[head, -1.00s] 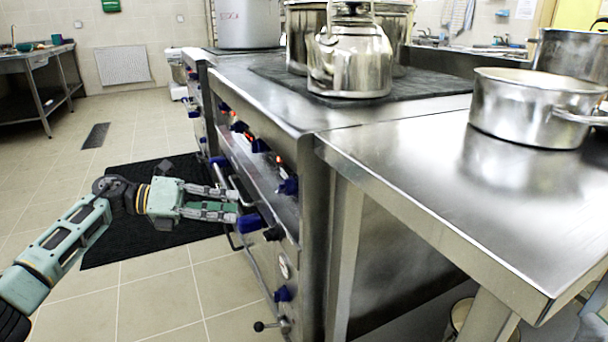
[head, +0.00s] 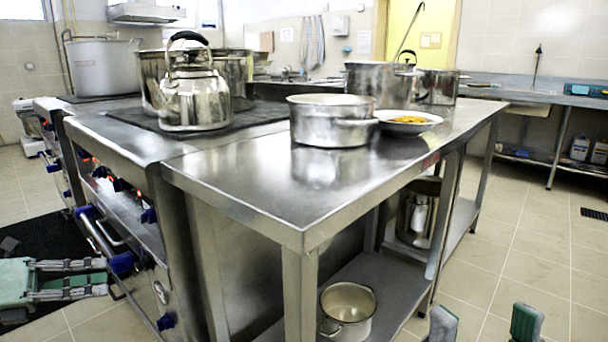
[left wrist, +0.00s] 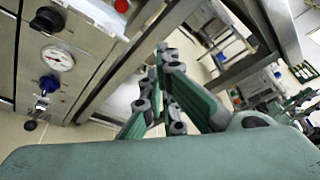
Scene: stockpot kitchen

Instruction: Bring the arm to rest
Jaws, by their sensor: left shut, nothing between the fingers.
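My left gripper (head: 102,278) is at the left edge of the head view, level with the stove front, its fingers pointing right. It is shut and empty, and its tips are close to a blue knob (head: 123,262); I cannot tell if they touch. In the left wrist view its fingers (left wrist: 166,55) come together beside the stove's front panel. My right gripper (head: 485,326) shows only its two fingertips at the bottom of the head view. They stand apart with bare floor between them.
The stove (head: 100,190) carries a kettle (head: 194,100) and large pots. The steel table (head: 240,185) beside it holds a pot (head: 325,122) and a plate of food (head: 408,128). Another pot (head: 347,305) stands on its lower shelf (head: 395,285). The floor at the right (head: 520,240) is clear.

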